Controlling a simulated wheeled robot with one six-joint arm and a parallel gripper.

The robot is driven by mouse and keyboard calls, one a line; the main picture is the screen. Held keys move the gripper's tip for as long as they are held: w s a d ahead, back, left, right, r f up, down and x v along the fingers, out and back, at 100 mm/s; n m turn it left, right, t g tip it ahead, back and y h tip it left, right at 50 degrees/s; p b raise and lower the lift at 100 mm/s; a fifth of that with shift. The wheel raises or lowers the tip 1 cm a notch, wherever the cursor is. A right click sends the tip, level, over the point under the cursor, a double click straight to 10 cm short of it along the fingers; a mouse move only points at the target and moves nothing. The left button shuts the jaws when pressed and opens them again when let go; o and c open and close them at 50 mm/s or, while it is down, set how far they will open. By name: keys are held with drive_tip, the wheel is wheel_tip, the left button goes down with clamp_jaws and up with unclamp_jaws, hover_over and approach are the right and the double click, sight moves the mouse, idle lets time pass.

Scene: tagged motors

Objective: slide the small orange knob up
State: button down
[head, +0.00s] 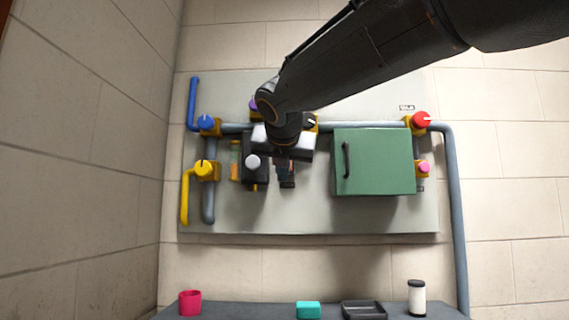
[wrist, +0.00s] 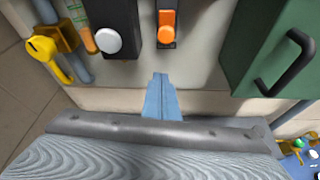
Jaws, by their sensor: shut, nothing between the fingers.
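The small orange knob (wrist: 167,22) sits on a narrow dark upright track (wrist: 166,42) on the grey panel, at the top of the wrist view. My gripper (wrist: 160,76) is shut and empty. Its blue-grey fingers point at the panel, and their tips show just below the track and knob in the wrist view, apart from the knob in the picture. In the head view my gripper (head: 283,172) is in front of the panel's middle and hides the knob. I cannot tell the gap in depth.
A black box with a white round knob (wrist: 108,40) stands left of the track. A green cabinet (head: 373,162) with a dark handle sticks out to the right. Yellow (head: 203,168) and blue (head: 207,122) valves are at the left. A shelf with a pink cup (head: 190,302) is below.

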drive_tip(key=shift+w+d+r+p, duration=0.1)
drive_tip(key=shift+w+r+p, duration=0.2)
drive_tip(key=shift+w+p, duration=0.5)
drive_tip(key=shift+w+d+r+p, duration=0.1)
drive_tip(key=shift+w+r+p, duration=0.25)
drive_tip(key=shift+w, duration=0.7)
drive_tip(key=shift+w+d+r+p, duration=0.1)
drive_tip(key=shift+w+r+p, duration=0.1)
drive_tip(key=shift+w+p, duration=0.65)
drive_tip(key=shift+w+r, duration=0.1)
wheel_tip(320, 180, up, 4)
drive_tip(key=p, duration=0.4)
drive_tip(key=shift+r, duration=0.25)
